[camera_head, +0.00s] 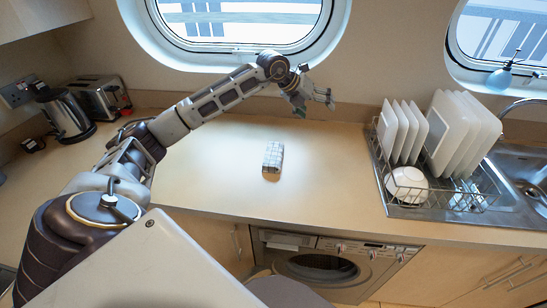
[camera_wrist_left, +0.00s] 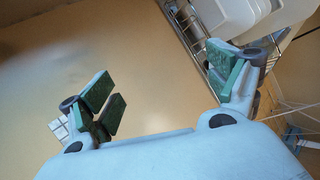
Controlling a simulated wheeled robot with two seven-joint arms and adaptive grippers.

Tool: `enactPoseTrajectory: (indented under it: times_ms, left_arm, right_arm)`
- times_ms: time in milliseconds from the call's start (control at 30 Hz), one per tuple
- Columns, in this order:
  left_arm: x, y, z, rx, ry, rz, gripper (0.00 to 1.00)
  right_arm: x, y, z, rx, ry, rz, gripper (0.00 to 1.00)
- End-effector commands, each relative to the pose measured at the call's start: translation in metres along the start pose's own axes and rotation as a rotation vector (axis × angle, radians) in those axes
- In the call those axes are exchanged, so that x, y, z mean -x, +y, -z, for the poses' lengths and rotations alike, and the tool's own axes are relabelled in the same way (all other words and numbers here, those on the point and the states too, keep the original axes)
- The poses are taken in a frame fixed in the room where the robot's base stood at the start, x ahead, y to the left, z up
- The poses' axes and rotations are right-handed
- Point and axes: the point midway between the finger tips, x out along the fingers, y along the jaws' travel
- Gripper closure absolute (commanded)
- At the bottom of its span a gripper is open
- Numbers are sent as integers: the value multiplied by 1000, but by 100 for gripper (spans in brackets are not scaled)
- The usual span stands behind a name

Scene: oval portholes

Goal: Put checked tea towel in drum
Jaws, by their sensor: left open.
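The checked tea towel (camera_head: 273,157) lies folded as a small white bundle with grey lines on the middle of the worktop. A piece of it also shows at the left edge of the left wrist view (camera_wrist_left: 59,128), partly hidden by a finger. My left gripper (camera_head: 318,97) is above the worktop, behind and to the right of the towel, apart from it. Its green-padded fingers (camera_wrist_left: 160,95) are spread with nothing between them. My right gripper is out of view.
A dish rack (camera_head: 437,195) with white plates and a bowl (camera_head: 407,184) stands right of the towel, beside the sink (camera_head: 525,178). A kettle (camera_head: 67,115) and a toaster (camera_head: 100,97) stand at the left. The worktop around the towel is clear.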

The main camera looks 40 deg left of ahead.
Motion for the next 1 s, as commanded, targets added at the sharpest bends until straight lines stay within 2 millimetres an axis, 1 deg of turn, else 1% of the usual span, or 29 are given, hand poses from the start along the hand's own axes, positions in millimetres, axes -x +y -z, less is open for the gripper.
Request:
enactPoseTrajectory:
  times_ms: [100,267,400,600,800,1000]
  left_arm:
    - [1,24,10,2,48,-105,11]
    - [8,55,25,12,114,-249,11]
    - [18,80,38,29,173,-371,11]
    - [38,109,59,69,266,-529,11]
    - [54,124,76,109,338,-626,11]
    - [56,126,78,140,341,-646,11]
  right_arm:
    - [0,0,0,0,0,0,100]
    - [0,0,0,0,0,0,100]
    - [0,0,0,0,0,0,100]
    - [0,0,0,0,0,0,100]
    - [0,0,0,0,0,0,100]
    - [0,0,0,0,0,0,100]
